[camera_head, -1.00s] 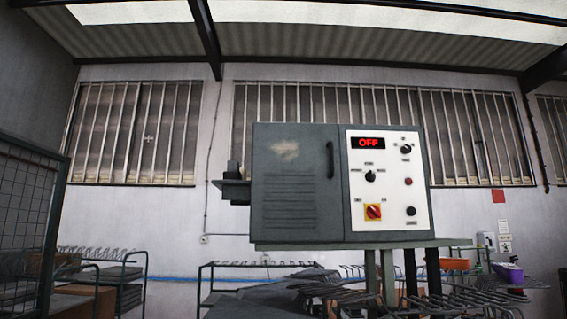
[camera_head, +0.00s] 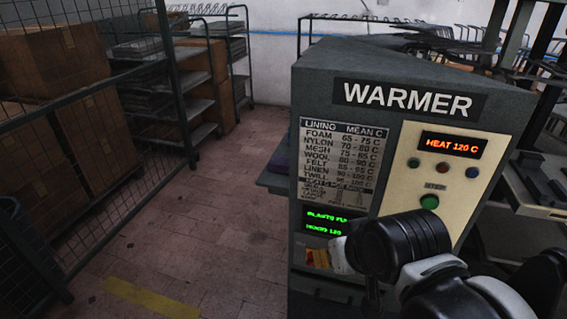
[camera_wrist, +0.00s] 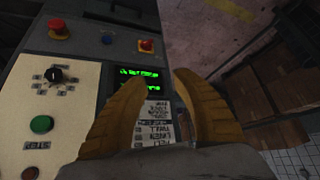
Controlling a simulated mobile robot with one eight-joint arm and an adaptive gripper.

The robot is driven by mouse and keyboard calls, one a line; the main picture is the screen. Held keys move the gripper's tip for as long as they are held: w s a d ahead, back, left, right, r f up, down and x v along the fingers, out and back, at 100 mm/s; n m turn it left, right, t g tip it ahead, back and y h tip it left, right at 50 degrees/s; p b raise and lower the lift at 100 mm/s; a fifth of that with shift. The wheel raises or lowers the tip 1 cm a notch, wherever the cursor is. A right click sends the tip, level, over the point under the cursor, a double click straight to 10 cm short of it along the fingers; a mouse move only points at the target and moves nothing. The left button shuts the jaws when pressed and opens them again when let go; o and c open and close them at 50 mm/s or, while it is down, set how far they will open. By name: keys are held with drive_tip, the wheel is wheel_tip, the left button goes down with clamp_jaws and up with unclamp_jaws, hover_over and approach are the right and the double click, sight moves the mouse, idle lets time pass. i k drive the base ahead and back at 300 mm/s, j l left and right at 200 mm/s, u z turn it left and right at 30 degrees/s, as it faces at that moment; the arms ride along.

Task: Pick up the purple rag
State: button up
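A small dark purple-blue patch (camera_head: 281,164) shows on a ledge at the left side of the warmer, mostly hidden behind it. It may be the purple rag, but I cannot tell for sure. My gripper (camera_wrist: 160,76) shows in the wrist view as two yellow-brown fingers, apart, with nothing between them. It faces the warmer's front panel and its green display (camera_wrist: 138,79). In the head view my arm crosses in front of the warmer (camera_head: 340,90), and the fingers cannot be made out. No rag shows in the wrist view.
The warmer stands close in front, with a red-and-yellow switch (camera_head: 318,258) low on its panel. A wire-mesh fence (camera_head: 95,115) and cardboard boxes (camera_head: 45,60) stand at the left. The tiled floor (camera_head: 200,215) left of the warmer is clear.

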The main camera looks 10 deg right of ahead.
sight(281, 164)
drive_tip(key=i+j+z, duration=0.2)
drive_tip(key=j+z, duration=0.15)
drive_tip(key=j, duration=0.25)
drive_tip(key=i+j+z, duration=0.45)
drive_tip(key=j, duration=0.15)
drive_tip(key=i+j+z, duration=0.1)
drive_tip(key=j+z, duration=0.15)
drive_tip(key=j, duration=0.2)
drive_tip(key=i+j+z, duration=0.1)
drive_tip(key=j+z, duration=0.15)
drive_tip(key=j, duration=0.2)
drive_tip(key=j+z, duration=0.3)
drive_tip(key=j, duration=0.15)
drive_tip(key=i, duration=0.05)
